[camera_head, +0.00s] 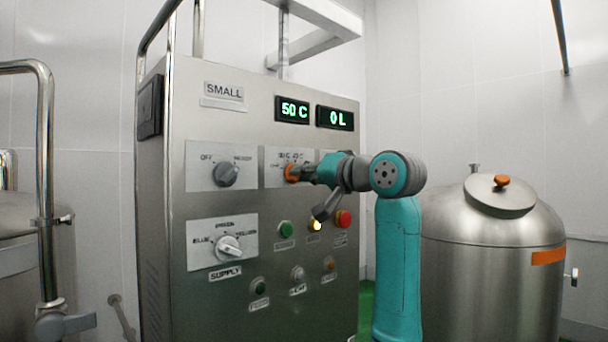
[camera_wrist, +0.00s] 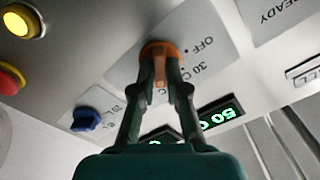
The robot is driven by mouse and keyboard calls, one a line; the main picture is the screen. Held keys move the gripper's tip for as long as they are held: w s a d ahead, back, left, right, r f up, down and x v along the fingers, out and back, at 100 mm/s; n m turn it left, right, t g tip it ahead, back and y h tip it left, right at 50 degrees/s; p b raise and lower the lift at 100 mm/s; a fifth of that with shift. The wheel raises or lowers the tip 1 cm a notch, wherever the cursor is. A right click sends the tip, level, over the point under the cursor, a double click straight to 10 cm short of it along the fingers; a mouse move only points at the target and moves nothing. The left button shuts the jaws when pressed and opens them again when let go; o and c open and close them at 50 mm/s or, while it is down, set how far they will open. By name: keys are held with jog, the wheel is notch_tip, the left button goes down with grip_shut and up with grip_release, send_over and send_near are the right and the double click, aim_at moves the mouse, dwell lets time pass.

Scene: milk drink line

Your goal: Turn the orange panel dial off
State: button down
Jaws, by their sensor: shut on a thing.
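The orange dial (camera_head: 292,173) sits on a light label plate (camera_head: 273,155) on the steel control panel, in the upper middle. In the wrist view the orange dial (camera_wrist: 159,50) lies between my fingertips. My gripper (camera_head: 303,173) reaches in from the right and is shut on the dial; it also shows in the wrist view (camera_wrist: 160,72). The label beside the dial shows "OFF" and "30 C" in the wrist view.
A grey dial (camera_head: 226,174) is left of the orange one, and a blue dial (camera_wrist: 86,119) shows in the wrist view. A lit yellow button (camera_head: 315,225) and a red button (camera_head: 343,219) are below. The displays (camera_head: 292,109) read 50 C and 0 L. A steel tank (camera_head: 490,270) stands right.

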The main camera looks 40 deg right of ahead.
jog(key=shift+a+n, duration=0.15)
jog(key=shift+n, duration=10.45)
jog(key=c, duration=1.2)
grip_release()
jog(key=shift+f, duration=0.1)
jog(key=s, duration=1.2)
jog(key=shift+d, duration=0.2)
